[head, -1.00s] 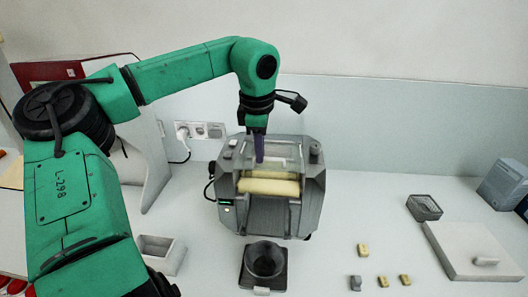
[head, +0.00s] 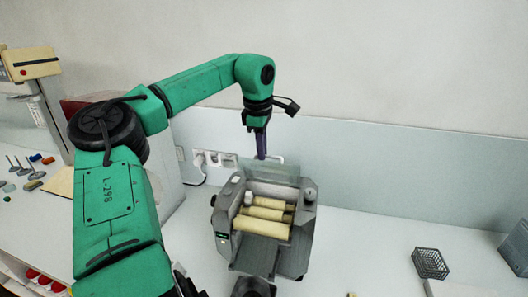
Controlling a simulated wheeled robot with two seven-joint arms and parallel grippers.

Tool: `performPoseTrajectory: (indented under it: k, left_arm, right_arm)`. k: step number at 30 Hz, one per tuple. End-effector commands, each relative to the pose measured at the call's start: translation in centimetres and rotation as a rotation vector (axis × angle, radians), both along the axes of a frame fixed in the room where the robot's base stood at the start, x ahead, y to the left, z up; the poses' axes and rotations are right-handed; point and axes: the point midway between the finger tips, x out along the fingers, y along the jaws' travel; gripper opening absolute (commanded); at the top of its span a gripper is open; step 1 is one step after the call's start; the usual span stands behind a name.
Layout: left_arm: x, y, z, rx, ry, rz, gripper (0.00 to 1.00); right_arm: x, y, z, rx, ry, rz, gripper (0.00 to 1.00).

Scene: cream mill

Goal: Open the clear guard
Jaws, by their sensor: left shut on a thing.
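The grey mill (head: 262,232) stands on the white counter, with several cream rollers (head: 262,214) exposed in its top. Its clear guard (head: 273,173) is tilted up at the back of the mill, behind the rollers. My left gripper (head: 262,153) reaches down from above to the guard's upper edge, beside a pale handle (head: 277,158), and is shut on it. The exact contact is small and partly hidden by the fingers. My right gripper is not in view.
A black cup (head: 250,287) stands in front of the mill, cut off by the lower edge. A dark wire basket (head: 430,263) is at right. Wall sockets (head: 214,159) with a plugged cable are behind left.

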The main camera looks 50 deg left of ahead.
Motion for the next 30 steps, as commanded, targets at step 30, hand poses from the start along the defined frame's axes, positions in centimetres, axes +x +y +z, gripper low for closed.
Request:
performPoseTrajectory:
  k: [30]
  left_arm:
    - [8.3,6.7,-1.2,0.009,0.011,0.004,0.00]
  right_arm:
    - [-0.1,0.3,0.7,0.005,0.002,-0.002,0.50]
